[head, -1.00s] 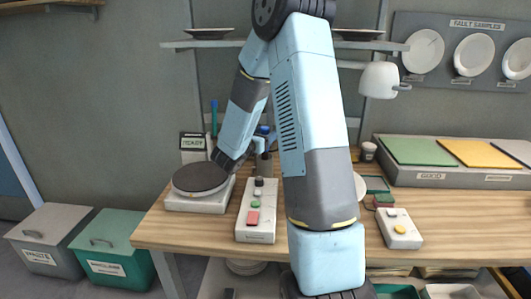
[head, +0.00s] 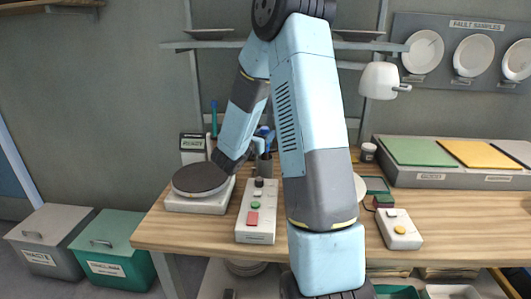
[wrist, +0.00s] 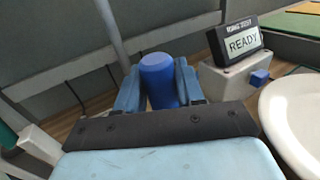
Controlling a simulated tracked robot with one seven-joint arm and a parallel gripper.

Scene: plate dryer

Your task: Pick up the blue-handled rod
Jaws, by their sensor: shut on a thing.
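The blue handle of the rod (wrist: 160,82) stands between the two blue fingers of my gripper (wrist: 160,92) in the wrist view. My gripper is shut on the handle. The rest of the rod is hidden in that view. In the head view my gripper (head: 265,137) is over the back of the bench, above a dark upright holder (head: 263,167), partly behind my arm. I cannot tell whether the rod is still inside the holder.
A dark round turntable (head: 200,179) and a white button box (head: 256,212) stand in front. A READY sign (wrist: 243,42) and a white plate (wrist: 295,120) are right of the gripper in the wrist view. A shelf (head: 220,43) runs above.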

